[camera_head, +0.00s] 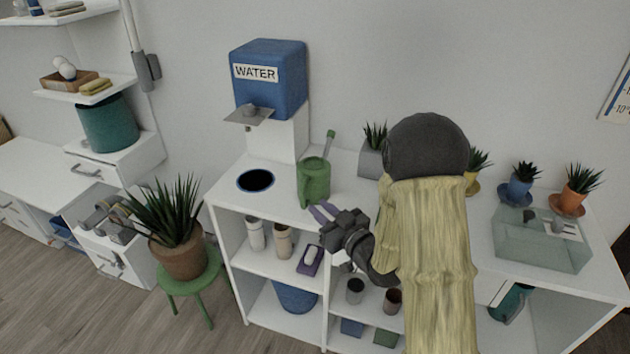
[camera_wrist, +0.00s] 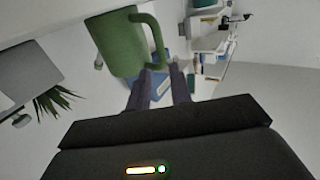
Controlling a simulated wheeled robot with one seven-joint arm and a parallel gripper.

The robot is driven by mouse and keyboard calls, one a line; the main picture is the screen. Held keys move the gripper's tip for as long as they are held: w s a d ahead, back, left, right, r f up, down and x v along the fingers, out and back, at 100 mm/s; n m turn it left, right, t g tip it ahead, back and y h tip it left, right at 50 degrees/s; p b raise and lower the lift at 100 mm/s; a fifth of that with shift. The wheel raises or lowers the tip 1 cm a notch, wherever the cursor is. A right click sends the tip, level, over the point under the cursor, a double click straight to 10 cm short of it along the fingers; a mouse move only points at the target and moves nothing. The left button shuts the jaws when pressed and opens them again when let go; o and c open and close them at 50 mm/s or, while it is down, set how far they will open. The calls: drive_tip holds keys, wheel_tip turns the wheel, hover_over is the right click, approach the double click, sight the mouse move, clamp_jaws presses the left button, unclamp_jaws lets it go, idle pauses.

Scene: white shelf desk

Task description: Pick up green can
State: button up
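The green can (camera_head: 314,184) is a watering can with a loop handle and a long spout, standing upright on the white desk top. In the wrist view the can (camera_wrist: 116,45) fills the upper left, with its handle on its right side. My gripper (camera_head: 321,212) is in front of the can near its lower right, pointing toward it. In the wrist view the two purple fingers (camera_wrist: 161,76) are apart, with the lower end of the handle near their tips. I cannot tell whether they touch the handle.
The white desk (camera_head: 226,187) has a round dark opening (camera_head: 256,180) left of the can. A blue water dispenser (camera_head: 280,88) stands behind. A grey planter (camera_head: 370,163) is at the right, and a glass tank (camera_head: 540,240) farther right. A potted plant (camera_head: 178,258) stands on a green stool.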

sight(304, 196)
drive_tip(key=shift+x, duration=1.4)
drive_tip(key=shift+x, duration=2.6)
drive_tip(key=shift+s+a+f, duration=0.1)
drive_tip(key=shift+s+a, duration=0.05)
clamp_jaws()
